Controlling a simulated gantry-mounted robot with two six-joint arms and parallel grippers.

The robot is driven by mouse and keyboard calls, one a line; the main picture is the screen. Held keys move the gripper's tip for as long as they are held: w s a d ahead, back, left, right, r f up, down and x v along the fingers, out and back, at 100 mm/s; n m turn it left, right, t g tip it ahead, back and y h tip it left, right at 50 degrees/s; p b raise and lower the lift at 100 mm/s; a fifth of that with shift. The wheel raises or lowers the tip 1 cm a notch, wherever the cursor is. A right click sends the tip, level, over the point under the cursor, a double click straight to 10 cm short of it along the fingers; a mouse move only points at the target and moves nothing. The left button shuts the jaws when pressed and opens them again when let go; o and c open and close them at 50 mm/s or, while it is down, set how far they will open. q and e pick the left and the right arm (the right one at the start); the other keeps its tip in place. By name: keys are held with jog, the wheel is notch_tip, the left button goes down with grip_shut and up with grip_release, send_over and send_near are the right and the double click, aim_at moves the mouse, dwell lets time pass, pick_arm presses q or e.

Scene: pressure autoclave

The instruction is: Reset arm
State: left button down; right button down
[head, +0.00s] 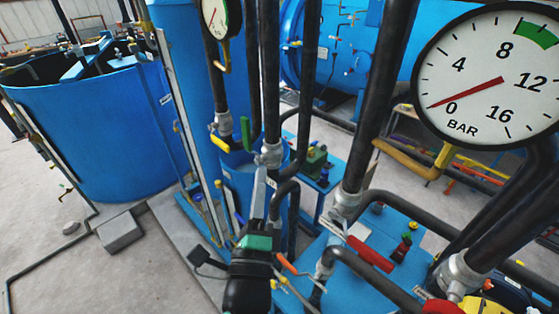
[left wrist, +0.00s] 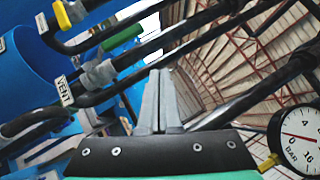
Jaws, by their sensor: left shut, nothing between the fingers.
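My left gripper (head: 261,175) is in the lower middle of the head view, pointing up among the dark pipes. Its two grey fingers lie together in the left wrist view (left wrist: 158,75), with nothing between them. The fingertips appear just below a grey pipe fitting (head: 271,155) in the head view; whether they touch it I cannot tell. A pipe labelled VENT (left wrist: 64,91) with a grey valve body (left wrist: 98,74) and green handle (left wrist: 124,37) runs left of the fingers in the wrist view. My right gripper is not in view.
A large pressure gauge (head: 480,100) at upper right has its red needle near 0. A yellow handle (head: 220,143), a green handle (head: 246,133) and a red handle (head: 370,253) sit on the pipework. A blue tank (head: 110,140) stands left. Grey floor (head: 90,270) is mostly open at lower left.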

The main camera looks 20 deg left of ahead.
pick_arm(q)
jog(key=s+a+r+n+t+y+p, duration=0.1)
jog(key=s+a+r+n+y, duration=0.2)
jog(key=r, duration=0.7)
jog(key=s+a+r+n+t+p, duration=0.15)
jog(key=a+r+n, duration=0.3)
jog(key=r, duration=0.55)
jog(key=s+d+r+n+t+h, duration=0.5)
jog(key=d+r+n+h, duration=0.3)
jog(key=h, duration=0.5)
jog(key=shift+s+d+r+n+p, duration=0.2)
jog(key=shift+s+r+n+p, duration=0.25)
jog(key=shift+s+r, duration=0.45)
